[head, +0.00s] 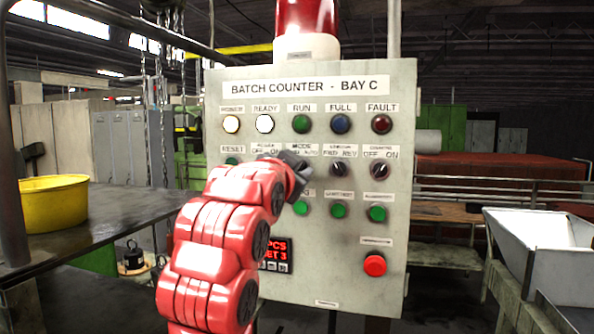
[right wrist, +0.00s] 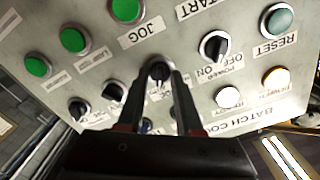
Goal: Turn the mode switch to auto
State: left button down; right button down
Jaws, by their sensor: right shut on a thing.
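The mode switch is a dark rotary knob (right wrist: 160,74) on the grey control panel (head: 340,245); its label (head: 303,150) reads MODE, with AUTO at the right. My right gripper (head: 300,168) reaches up from below and covers the knob in the head view. In the right wrist view, which shows the panel upside down, the two fingers (right wrist: 164,84) are shut on the knob, one on each side. Its pointer is mostly hidden, so I cannot tell its setting. My left gripper is not in view.
Neighbouring knobs are the power switch (right wrist: 213,46) and the FWD/REV switch (head: 339,170). Green buttons (head: 339,211) sit just below, and indicator lamps (head: 302,124) above. A red button (head: 375,265) is lower right. A yellow bowl (head: 55,204) stands on the left table.

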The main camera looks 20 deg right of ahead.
jog(key=c, duration=0.6)
grip_release()
jog(key=b+v, duration=0.3)
jog(key=v, duration=1.4)
jog(key=shift+s+a, duration=0.15)
jog(key=shift+s, duration=0.05)
